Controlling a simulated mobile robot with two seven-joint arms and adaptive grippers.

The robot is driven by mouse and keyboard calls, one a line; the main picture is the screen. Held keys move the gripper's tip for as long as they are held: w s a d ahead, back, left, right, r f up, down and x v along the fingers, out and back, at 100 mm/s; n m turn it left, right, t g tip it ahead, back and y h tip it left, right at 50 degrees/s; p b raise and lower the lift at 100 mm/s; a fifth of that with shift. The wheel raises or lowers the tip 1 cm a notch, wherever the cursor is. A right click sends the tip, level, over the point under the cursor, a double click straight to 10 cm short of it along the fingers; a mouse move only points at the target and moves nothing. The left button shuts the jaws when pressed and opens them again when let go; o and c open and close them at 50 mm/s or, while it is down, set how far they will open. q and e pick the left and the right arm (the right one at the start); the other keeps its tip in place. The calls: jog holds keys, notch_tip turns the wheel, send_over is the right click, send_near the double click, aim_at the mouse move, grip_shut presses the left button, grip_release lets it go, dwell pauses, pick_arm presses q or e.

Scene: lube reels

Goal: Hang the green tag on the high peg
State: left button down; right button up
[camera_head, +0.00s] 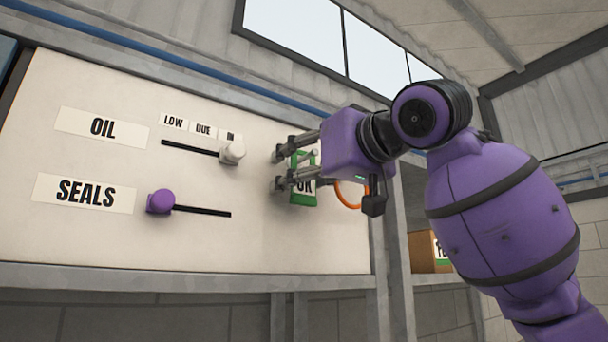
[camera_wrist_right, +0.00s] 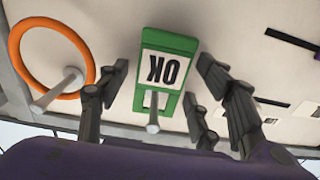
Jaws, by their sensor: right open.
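The green tag (camera_wrist_right: 180,105) has a white face reading OK, upside down in the right wrist view. A pale peg (camera_wrist_right: 152,118) sticks out at the tag's slot and appears to pass through it. The tag (camera_head: 303,197) also shows in the head view, flat near the panel and partly hidden by my fingers. My left gripper is out of view.
An orange ring (camera_wrist_right: 18,62) hangs on another pale peg (camera_wrist_right: 58,88) beside the tag. The white panel (camera_head: 110,240) carries a white slider knob (camera_head: 232,152) and a purple slider knob (camera_head: 160,201). A brown box (camera_head: 424,253) sits on a shelf at right.

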jog(key=v, duration=1.2)
